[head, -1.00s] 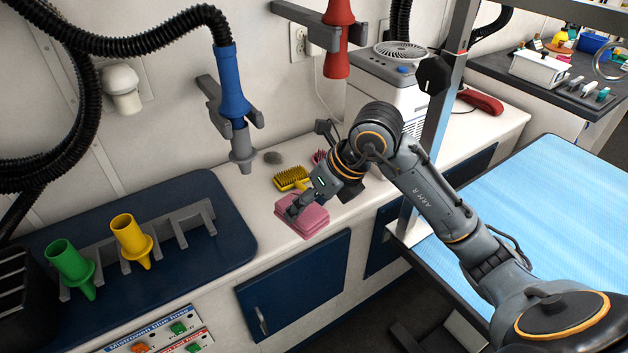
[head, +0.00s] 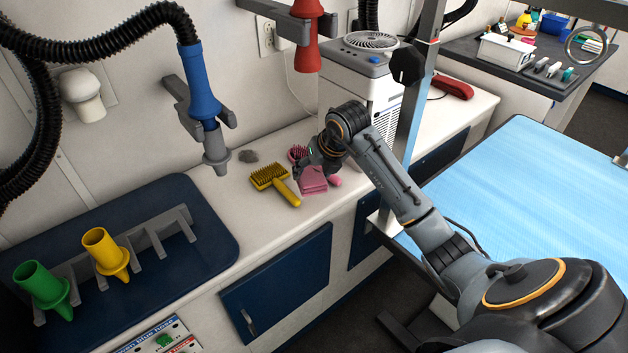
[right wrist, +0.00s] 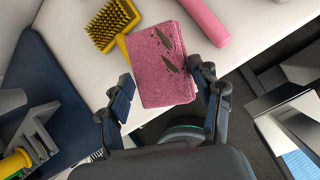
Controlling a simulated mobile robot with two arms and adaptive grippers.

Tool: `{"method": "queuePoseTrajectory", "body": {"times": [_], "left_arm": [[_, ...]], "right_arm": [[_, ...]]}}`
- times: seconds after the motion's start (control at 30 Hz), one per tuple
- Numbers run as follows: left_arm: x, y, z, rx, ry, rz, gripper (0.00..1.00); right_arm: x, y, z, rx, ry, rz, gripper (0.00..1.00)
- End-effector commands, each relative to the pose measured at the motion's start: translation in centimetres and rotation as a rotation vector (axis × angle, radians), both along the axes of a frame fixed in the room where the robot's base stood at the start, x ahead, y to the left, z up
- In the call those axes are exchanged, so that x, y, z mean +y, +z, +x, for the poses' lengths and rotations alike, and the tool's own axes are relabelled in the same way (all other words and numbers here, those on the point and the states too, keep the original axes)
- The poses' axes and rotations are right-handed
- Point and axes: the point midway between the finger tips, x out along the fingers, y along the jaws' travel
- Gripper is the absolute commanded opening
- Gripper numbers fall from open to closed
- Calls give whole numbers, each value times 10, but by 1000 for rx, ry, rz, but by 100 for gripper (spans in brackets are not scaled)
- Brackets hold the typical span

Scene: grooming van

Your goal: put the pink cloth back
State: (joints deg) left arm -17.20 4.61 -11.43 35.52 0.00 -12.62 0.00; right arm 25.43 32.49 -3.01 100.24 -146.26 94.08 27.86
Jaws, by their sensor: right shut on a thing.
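The pink cloth (head: 314,187) is a folded, flat block low over the white counter, just right of the yellow brush (head: 284,191). I cannot tell whether it touches the counter. In the right wrist view the cloth (right wrist: 160,88) lies between my fingers and shows dark marks on top. My right gripper (head: 308,176) is shut on it, reaching down from above. The gripper's fingers (right wrist: 162,76) also show in the right wrist view. My left gripper is not in view.
A pink brush (head: 298,153) lies behind the cloth, partly hidden by my gripper. A white fan unit (head: 358,80) stands behind. A blue nozzle (head: 203,90) hangs to the left. Yellow (head: 104,252) and green (head: 44,287) nozzles sit in a rack.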

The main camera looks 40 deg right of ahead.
Motion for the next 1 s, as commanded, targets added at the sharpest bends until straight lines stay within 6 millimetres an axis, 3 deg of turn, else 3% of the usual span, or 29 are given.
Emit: {"method": "queuePoseTrajectory", "body": {"times": [0.27,0.5,0.8,0.83,0.93,1.0], "left_arm": [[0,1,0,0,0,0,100],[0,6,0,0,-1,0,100],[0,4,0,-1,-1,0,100],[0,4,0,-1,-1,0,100],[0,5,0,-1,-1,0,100],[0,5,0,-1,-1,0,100]], "right_arm": [[-10,-19,12,0,0,1,35],[-10,-49,12,1,0,3,35],[-11,-53,12,0,1,0,35],[-11,-52,13,0,1,0,69],[-11,-52,13,0,1,0,88],[-11,-52,12,0,1,0,88]]}}
